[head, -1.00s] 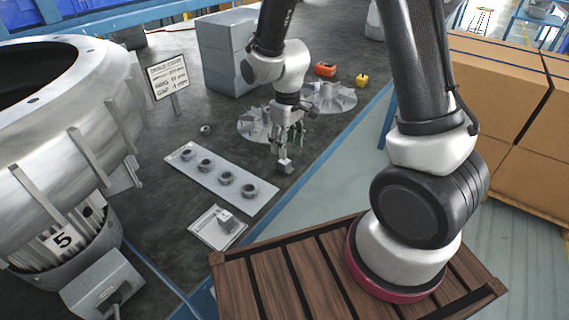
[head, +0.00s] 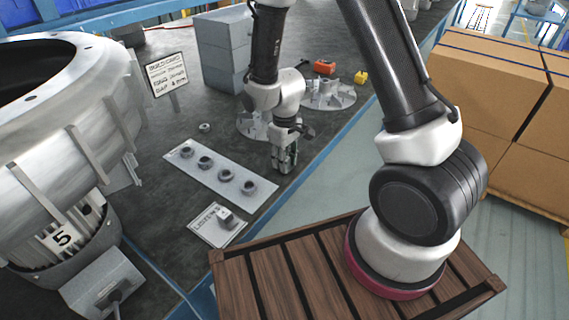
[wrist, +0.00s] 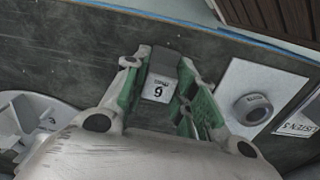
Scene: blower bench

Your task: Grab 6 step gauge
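The 6 step gauge (wrist: 157,88) is a small block with a dark grey top and a white face marked 6, standing on the dark bench top. In the wrist view it is between the green-padded fingers of my gripper (wrist: 161,66). The fingers are spread on either side of it, with a narrow gap showing at least on the right; contact on the left is hard to tell. In the head view my gripper (head: 284,160) is low at the bench, and its fingers mostly hide the gauge.
A pale plate (head: 217,178) with several dark rings lies left of my gripper. A white card (head: 208,230) with a small grey block is nearer. Finned impeller discs (head: 328,98) lie behind. A large metal housing (head: 60,130) fills the left. The bench's blue edge runs close on the right.

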